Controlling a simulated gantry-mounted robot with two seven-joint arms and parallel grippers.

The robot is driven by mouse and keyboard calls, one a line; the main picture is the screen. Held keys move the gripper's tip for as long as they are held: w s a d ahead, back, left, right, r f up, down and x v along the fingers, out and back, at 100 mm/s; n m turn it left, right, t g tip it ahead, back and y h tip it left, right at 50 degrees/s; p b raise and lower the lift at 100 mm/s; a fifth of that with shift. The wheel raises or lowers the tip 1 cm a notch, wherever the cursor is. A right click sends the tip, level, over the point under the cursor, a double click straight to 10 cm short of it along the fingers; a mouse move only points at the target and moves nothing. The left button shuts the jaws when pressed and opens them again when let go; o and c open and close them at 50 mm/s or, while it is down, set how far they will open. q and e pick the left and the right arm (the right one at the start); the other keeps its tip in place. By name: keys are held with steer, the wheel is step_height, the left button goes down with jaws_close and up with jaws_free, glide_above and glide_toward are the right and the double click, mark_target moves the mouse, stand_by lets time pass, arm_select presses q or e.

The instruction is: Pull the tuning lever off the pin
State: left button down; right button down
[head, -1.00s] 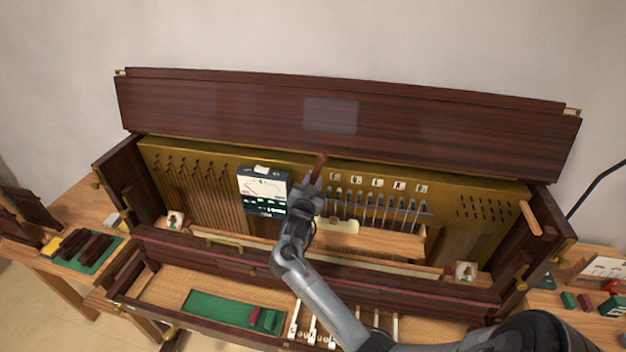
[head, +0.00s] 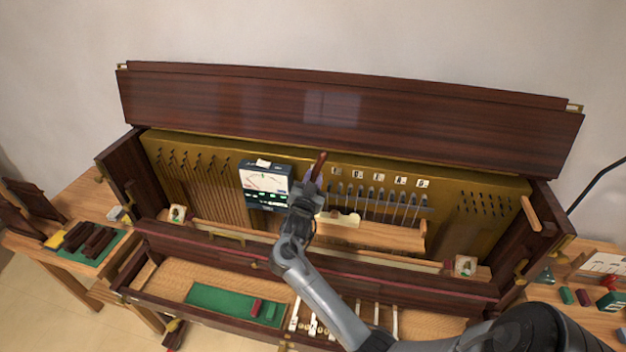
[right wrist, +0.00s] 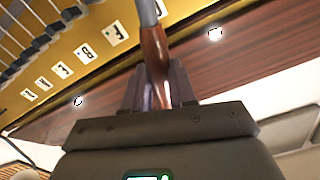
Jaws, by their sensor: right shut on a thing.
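My right gripper (head: 315,183) is shut on the tuning lever (head: 320,165) by its red-brown wooden handle, in front of the gold plate (head: 470,188) of the open piano. In the right wrist view the handle (right wrist: 154,45) stands between the fingers (right wrist: 153,88), and a grey metal shaft (right wrist: 147,10) runs on from it out of the top of the picture. The lever's far end and the pin under it are hidden, so I cannot tell whether they still touch. My left gripper is not in view.
A tuning meter (head: 264,180) stands just left of my right gripper. Letter labels (head: 379,178) and several pins with strings lie to its right. The raised dark lid (head: 400,115) is behind. A green felt strip (head: 215,300) lies below in front.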

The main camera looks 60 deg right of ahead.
steer(key=shift+p+v, duration=1)
steer(key=shift+v, duration=0.85)
steer(key=shift+p+v, duration=0.4)
steer(key=shift+v, duration=0.7)
